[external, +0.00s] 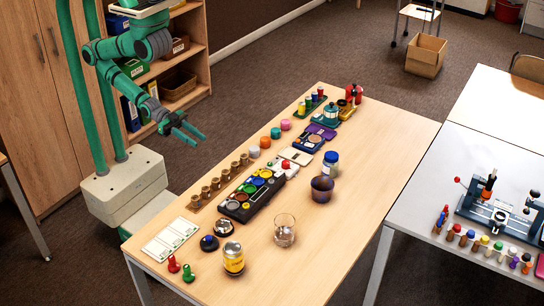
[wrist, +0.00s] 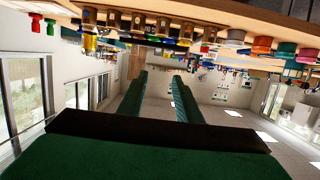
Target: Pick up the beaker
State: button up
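The beaker appears to be the clear, empty glass vessel (external: 284,230) standing upright on the wooden table, right of the paint box. I cannot make it out in the wrist view. My gripper (external: 196,136) is in the air beyond the table's left edge, far up and left of the glass. Its two green fingers are apart with nothing between them; they also show apart in the wrist view (wrist: 160,76).
Near the glass stand a yellow can (external: 233,259), a dark cup (external: 321,190) and a blue-lidded jar (external: 331,164). The wooden table (external: 345,255) is clear right of the glass.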

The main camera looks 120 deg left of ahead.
dwell(0.4)
jog(key=o, duration=1.1)
